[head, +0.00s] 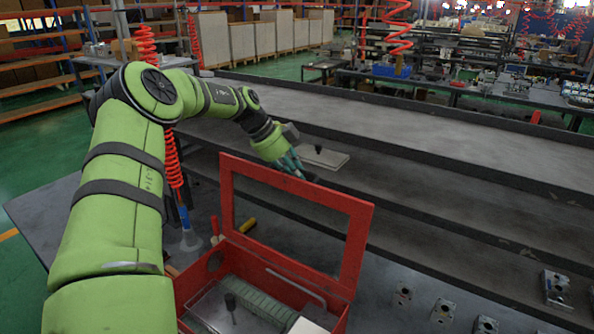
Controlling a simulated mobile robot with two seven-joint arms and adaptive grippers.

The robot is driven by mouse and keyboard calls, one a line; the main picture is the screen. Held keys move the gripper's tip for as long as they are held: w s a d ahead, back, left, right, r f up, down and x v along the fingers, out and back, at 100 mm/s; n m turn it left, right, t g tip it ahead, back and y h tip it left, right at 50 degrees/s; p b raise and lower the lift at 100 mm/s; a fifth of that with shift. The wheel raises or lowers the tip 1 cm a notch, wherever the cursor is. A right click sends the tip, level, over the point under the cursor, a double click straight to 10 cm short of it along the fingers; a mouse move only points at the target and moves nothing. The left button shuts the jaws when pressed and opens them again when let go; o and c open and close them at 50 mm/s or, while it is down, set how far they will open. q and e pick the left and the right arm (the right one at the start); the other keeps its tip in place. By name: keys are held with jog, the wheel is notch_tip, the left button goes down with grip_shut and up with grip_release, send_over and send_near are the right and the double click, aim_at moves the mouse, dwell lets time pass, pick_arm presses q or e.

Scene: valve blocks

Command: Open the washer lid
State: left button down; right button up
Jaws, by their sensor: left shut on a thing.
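A red box (188,285) stands open on the table at the bottom of the head view. Its red framed lid (360,235) stands raised at the back of the box, and I see the table through its middle. My left gripper (297,172) is at the middle of the lid's top edge and is shut on it; the exact contact is small and hard to see. My right gripper is out of view.
A pale plate with a black knob (333,160) lies on the shelf behind the gripper. A black-knobbed part (230,301) is inside the box. Several metal valve blocks (443,311) stand to the right. Much of the long grey shelf (430,140) is clear.

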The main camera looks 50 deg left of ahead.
pick_arm(q)
jog(key=c, duration=1.3)
grip_release()
jog(key=shift+w+r, duration=0.25)
jog(key=shift+r, duration=0.15)
jog(key=shift+c, duration=0.2)
jog(key=shift+o, duration=1)
jog(key=shift+s, duration=0.1)
jog(key=shift+s+f, duration=0.15)
jog(key=shift+s, duration=0.05)
jog(key=v, duration=1.1)
jog(key=shift+d, duration=0.1)
jog(key=shift+s+a+r, duration=0.2)
jog(key=shift+r, duration=0.35)
